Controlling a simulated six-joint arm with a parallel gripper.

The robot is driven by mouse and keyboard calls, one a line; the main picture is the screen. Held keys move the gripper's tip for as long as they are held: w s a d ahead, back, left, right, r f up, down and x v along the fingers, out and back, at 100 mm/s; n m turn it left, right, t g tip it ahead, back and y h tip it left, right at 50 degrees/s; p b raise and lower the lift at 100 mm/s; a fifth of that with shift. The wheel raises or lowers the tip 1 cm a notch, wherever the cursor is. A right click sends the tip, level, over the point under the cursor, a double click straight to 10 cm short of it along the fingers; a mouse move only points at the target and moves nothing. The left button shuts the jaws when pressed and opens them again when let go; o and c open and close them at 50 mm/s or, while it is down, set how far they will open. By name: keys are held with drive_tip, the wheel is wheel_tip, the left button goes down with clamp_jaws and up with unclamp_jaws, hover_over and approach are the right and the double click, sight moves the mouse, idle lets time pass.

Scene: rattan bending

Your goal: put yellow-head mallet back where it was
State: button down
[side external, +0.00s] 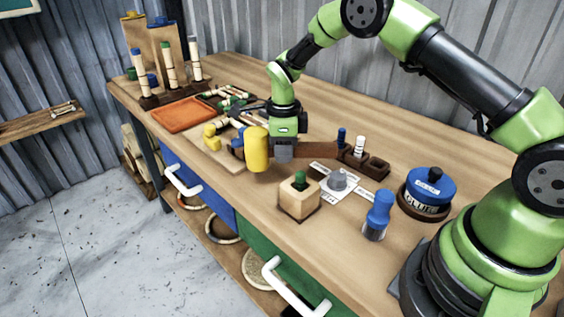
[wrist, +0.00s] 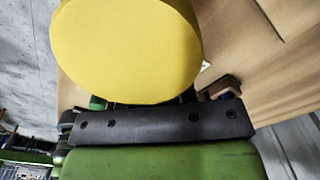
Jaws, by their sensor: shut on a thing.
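The yellow-head mallet shows its large yellow head (side external: 257,149) upright, just left of my gripper (side external: 283,151) in the side view. The head also fills the top middle of the wrist view (wrist: 125,45), close in front of the dark gripper bar. My gripper is shut on the mallet, low over the middle of the bench. The fingertips and the grip point are hidden. I cannot tell whether the head touches the bench.
A wooden block with a green knob (side external: 299,196) stands in front. A brown holder (side external: 363,164) with pegs is to the right, near a blue-lidded pot (side external: 430,187) and a blue-topped bottle (side external: 378,214). An orange tray (side external: 184,114) and tool racks stand back left.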

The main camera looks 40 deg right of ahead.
drive_tip(key=shift+f, duration=1.7)
drive_tip(key=shift+f, duration=0.45)
drive_tip(key=c, duration=0.9)
unclamp_jaws()
